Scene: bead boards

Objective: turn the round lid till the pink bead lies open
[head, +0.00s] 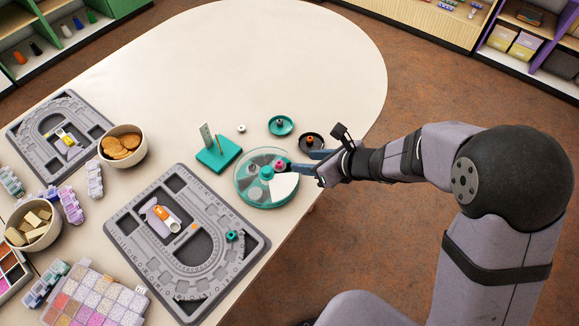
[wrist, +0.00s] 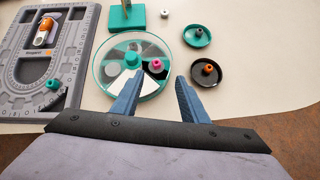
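The round teal dish (head: 240,190) with a clear round lid sits near the table's right edge; it also shows in the wrist view (wrist: 97,80). A teal knob (wrist: 132,59) stands at the lid's middle. The pink bead (head: 280,163) is on the side of the dish near my gripper, right of the knob in the wrist view (wrist: 156,65). A plain white wedge (wrist: 127,84) lies on the gripper's side; I cannot tell whether it is a gap or part of the lid. My gripper (wrist: 157,79) is open and empty, its blue fingers apart at the dish's near rim.
A teal saucer (head: 289,127) and a black saucer (head: 322,142) with an orange-topped piece stand beyond the dish. A teal stand (head: 210,160) is close to its left. A grey bead board (head: 126,225) lies left and in front. A small white bead (head: 241,128) lies behind.

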